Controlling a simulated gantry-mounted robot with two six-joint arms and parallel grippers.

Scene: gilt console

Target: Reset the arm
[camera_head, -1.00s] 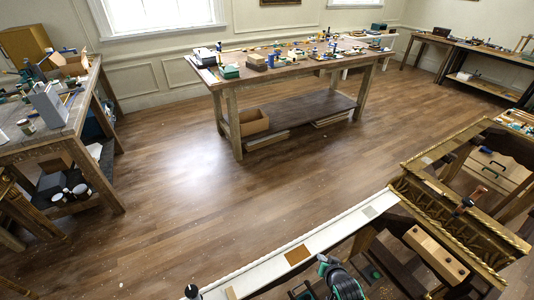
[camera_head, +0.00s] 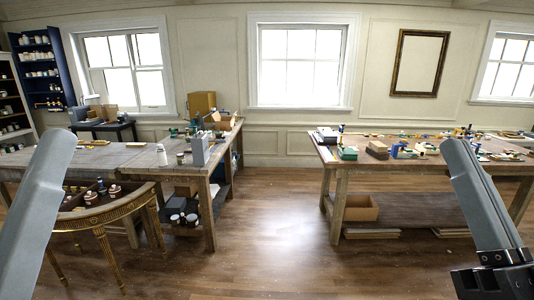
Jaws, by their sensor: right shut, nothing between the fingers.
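My right arm comes down at the right of the head view, a grey link ending in a black part. My right gripper (camera_head: 495,280) is at the lower right, cut by the bottom edge; it is shut with nothing held. My left arm shows only as a grey link at the left edge, and its gripper is out of the picture. Neither arm visibly touches any furniture.
A gilt-legged table (camera_head: 110,213) with small jars stands at the lower left. A cluttered workbench (camera_head: 140,160) is behind it. Another bench (camera_head: 390,170) with tools and boxes stands at the right. The wooden floor (camera_head: 275,230) between the benches is clear.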

